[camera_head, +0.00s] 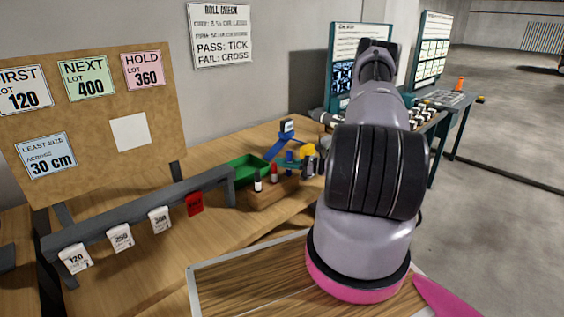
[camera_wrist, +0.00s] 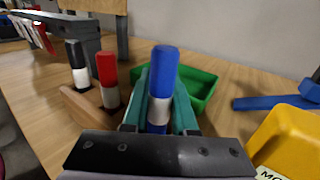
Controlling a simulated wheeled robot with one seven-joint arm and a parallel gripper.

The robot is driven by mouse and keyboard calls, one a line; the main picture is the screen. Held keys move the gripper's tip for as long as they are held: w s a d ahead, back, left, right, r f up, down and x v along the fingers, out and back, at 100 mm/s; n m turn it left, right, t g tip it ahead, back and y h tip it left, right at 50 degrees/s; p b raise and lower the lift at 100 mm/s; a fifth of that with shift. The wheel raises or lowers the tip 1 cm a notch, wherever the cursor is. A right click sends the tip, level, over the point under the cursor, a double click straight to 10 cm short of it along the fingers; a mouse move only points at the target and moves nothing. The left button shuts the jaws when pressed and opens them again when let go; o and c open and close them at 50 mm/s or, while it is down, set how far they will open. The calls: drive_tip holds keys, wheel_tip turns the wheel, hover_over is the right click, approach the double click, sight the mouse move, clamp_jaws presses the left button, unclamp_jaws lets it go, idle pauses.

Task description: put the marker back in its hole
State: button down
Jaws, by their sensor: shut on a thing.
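My gripper (camera_wrist: 161,112) is shut on the blue-capped marker (camera_wrist: 164,72), which stands upright between its teal fingers in the wrist view. In the head view the blue marker (camera_head: 289,156) is at the right end of the wooden block (camera_head: 270,198), with my gripper (camera_head: 288,164) around it. The block (camera_wrist: 76,103) also holds a black-capped marker (camera_wrist: 76,56) and a red-capped marker (camera_wrist: 106,68), both upright. My gripper hides the marker's lower end and that part of the block, so I cannot tell whether the marker is in a hole.
A green tray (camera_head: 246,168) lies behind the block. A yellow object (camera_wrist: 290,142) is close at the right of my gripper, and a blue stand (camera_head: 283,147) is behind. A grey rail (camera_head: 140,211) with hanging tags is at the left. The bench front is clear.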

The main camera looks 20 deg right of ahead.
drive_tip(key=shift+f, duration=0.85)
drive_tip(key=c, duration=0.6)
unclamp_jaws()
drive_tip(key=v, duration=1.1)
drive_tip(key=shift+a, duration=0.1)
